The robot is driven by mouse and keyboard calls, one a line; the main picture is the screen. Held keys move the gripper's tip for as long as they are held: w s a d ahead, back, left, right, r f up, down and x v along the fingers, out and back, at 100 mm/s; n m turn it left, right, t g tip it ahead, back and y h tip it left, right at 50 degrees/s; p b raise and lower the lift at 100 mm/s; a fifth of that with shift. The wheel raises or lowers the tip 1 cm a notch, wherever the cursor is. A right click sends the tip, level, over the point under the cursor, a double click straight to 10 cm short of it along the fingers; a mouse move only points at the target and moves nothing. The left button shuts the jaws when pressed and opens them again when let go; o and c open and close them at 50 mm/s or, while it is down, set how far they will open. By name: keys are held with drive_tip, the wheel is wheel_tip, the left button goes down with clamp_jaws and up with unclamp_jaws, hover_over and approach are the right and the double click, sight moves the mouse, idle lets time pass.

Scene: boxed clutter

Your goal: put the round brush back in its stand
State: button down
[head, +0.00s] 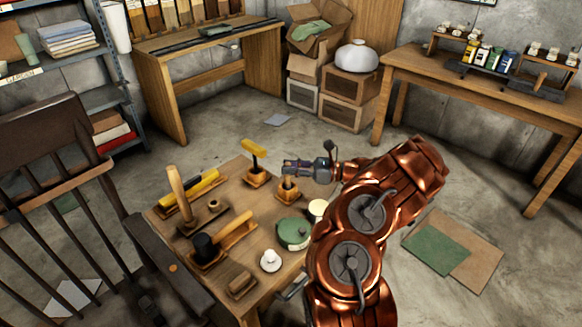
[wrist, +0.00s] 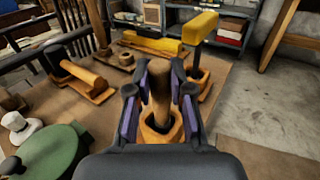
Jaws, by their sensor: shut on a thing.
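The round brush shows as a wooden handle (wrist: 160,88) standing roughly upright between my fingers in the wrist view. Its lower end meets the dark opening of a small wooden stand (wrist: 147,139); how deep it sits cannot be told. In the head view the stand (head: 289,196) is at the table's far right part, with the brush (head: 289,183) above it. My gripper (head: 288,167) reaches in from the right, just above the stand. In the wrist view my gripper (wrist: 159,76) has its purple-padded fingers shut on the handle. The brush's bristles are hidden.
A yellow-headed tool (head: 254,149) stands in its own holder close beside, behind the stand. A green round container (head: 294,232), a cream cup (head: 318,208) and a white knob-shaped object (head: 271,261) are nearer the front. A black-headed mallet (head: 203,246) lies on a wooden rest at left.

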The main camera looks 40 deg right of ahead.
drive_tip(key=c, duration=1)
unclamp_jaws()
drive_tip(key=shift+o, duration=0.2)
drive_tip(key=v, duration=1.2)
